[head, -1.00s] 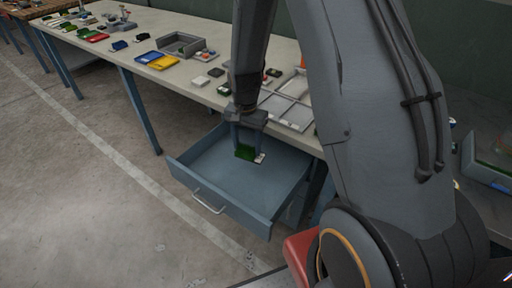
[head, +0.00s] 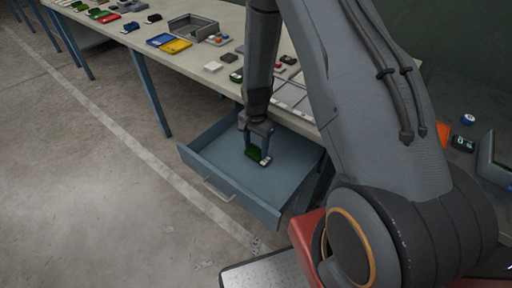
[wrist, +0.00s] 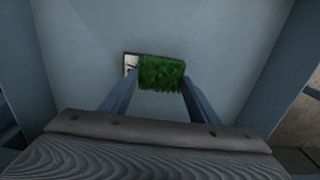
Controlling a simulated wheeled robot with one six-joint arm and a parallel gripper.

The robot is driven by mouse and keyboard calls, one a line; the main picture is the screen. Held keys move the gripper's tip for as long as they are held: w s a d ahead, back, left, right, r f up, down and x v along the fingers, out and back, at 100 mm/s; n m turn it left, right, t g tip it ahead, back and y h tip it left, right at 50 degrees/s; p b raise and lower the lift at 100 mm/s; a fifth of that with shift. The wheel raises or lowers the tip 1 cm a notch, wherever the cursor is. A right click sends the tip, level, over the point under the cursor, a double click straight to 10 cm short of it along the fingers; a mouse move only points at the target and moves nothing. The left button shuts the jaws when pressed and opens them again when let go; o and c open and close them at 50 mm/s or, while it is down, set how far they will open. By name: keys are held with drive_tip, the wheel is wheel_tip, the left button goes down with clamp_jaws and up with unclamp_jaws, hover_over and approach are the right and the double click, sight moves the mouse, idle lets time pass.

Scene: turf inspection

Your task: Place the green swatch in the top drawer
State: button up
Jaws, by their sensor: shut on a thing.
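The green swatch (head: 253,153) is a small patch of turf with a pale label at one end. It is inside the open blue-grey drawer (head: 212,148), over the middle of its floor. My gripper (head: 258,149) reaches down into the drawer with its fingers shut on the swatch. In the wrist view, the swatch (wrist: 162,72) lies between the two finger ends, its label toward the left. I cannot tell whether it touches the drawer floor.
The long workbench (head: 180,65) runs above the drawer. It carries blue and yellow trays (head: 168,42), a grey open box (head: 190,25) and several small swatches. The concrete floor at left is clear.

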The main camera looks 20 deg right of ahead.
drive_tip(key=shift+f, duration=0.55)
drive_tip(key=shift+f, duration=0.15)
drive_tip(key=o, duration=1)
